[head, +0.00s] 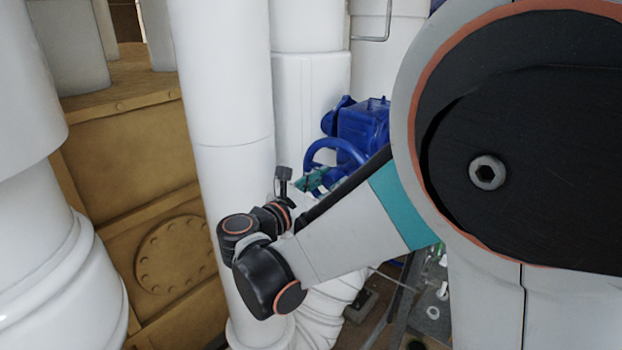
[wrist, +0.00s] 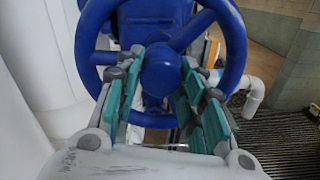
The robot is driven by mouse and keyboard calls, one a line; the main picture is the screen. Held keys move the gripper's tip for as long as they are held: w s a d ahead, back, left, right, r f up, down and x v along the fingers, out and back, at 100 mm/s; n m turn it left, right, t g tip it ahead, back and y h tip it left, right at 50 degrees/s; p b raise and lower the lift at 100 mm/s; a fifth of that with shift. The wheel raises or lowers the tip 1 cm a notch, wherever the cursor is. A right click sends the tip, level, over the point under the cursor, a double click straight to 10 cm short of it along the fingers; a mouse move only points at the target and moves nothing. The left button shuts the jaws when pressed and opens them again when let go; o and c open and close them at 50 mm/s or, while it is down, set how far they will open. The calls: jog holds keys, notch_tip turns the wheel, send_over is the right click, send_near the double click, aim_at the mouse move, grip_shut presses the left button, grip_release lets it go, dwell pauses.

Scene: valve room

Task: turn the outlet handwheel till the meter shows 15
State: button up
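The blue handwheel (head: 322,143) shows in the head view beyond my forearm, on a blue valve body (head: 365,125). My arm hides its lower part. In the wrist view the handwheel (wrist: 238,50) fills the upper middle, with its round hub (wrist: 161,76) and spokes facing me. My gripper (wrist: 160,66) is open, its teal-padded fingers apart to the left and right of the hub in the picture. The fingertips overlap the wheel's inside; whether they touch it I cannot tell. In the head view my gripper (head: 312,180) is partly hidden at the wheel. No meter is visible.
Thick white pipes (head: 228,120) stand left of and behind the wheel. A tan metal housing (head: 125,150) is at the left. In the wrist view a white pipe elbow (wrist: 255,92) and a dark floor grating (wrist: 285,135) lie at the right.

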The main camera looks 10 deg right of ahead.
grip_shut()
jog(key=shift+m+b, duration=0.45)
jog(key=shift+m, duration=0.95)
jog(key=o, duration=0.7)
grip_release()
jog(key=shift+o, duration=0.2)
